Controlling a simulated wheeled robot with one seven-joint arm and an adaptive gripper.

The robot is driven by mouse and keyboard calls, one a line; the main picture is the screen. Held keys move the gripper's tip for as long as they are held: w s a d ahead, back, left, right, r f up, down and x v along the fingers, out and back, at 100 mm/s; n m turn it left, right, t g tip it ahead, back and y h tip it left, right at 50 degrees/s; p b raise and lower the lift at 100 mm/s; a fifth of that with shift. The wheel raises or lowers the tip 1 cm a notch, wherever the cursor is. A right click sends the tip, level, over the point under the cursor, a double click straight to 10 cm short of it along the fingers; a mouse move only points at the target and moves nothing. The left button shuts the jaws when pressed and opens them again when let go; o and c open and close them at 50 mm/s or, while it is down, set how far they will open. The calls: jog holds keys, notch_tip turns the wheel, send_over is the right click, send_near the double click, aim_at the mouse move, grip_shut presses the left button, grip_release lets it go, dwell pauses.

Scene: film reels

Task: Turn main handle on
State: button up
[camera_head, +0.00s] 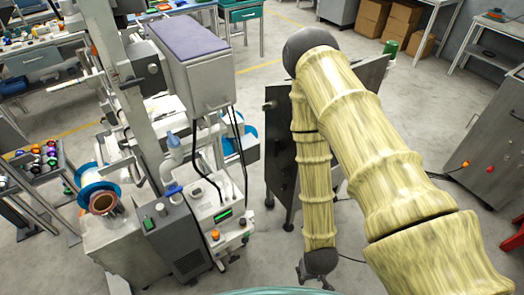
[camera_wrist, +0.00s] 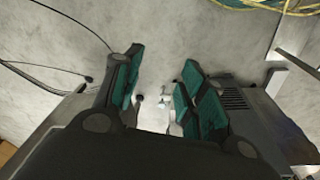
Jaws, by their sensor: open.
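My gripper (camera_wrist: 162,60) is open in the wrist view, with teal pads on both fingers and nothing held between them. A small pale fitting (camera_wrist: 163,101) and a dark knob (camera_wrist: 139,98) show in the gap beyond the fingers; I cannot tell what they belong to. In the head view my gripper (camera_head: 318,283) hangs low at the end of my yellow-sleeved arm, partly cut by the lower edge. I cannot make out for sure which part is the main handle. A dark cabinet (camera_head: 279,150) stands behind my arm, largely hidden by it.
A machine with a control box (camera_head: 222,212) and a dark grey box (camera_head: 178,243) stands left of my arm. A grey cabinet (camera_head: 492,150) with a red button is at the right. Cables (camera_head: 440,182) lie on the floor. Open floor (camera_head: 275,40) lies behind.

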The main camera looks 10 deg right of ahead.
jog(key=w+d+f+m+t+h+b, duration=0.1)
jog(key=w+f+t+b, duration=0.25)
jog(key=w, duration=0.65)
jog(key=w+d+f+t+h+b, duration=0.15)
jog(key=w+f+b, duration=0.3)
jog(key=w, duration=0.65)
jog(key=m+h+b, duration=1.2)
jog(key=h+b, duration=0.2)
jog(key=b, duration=1.3)
send_near(274, 147)
jog(key=b+x, duration=0.1)
jog(key=x, duration=0.8)
jog(key=shift+w+d+f, duration=0.2)
jog(key=shift+w+d, duration=0.05)
jog(key=shift+d, duration=0.05)
jog(key=c, duration=0.7)
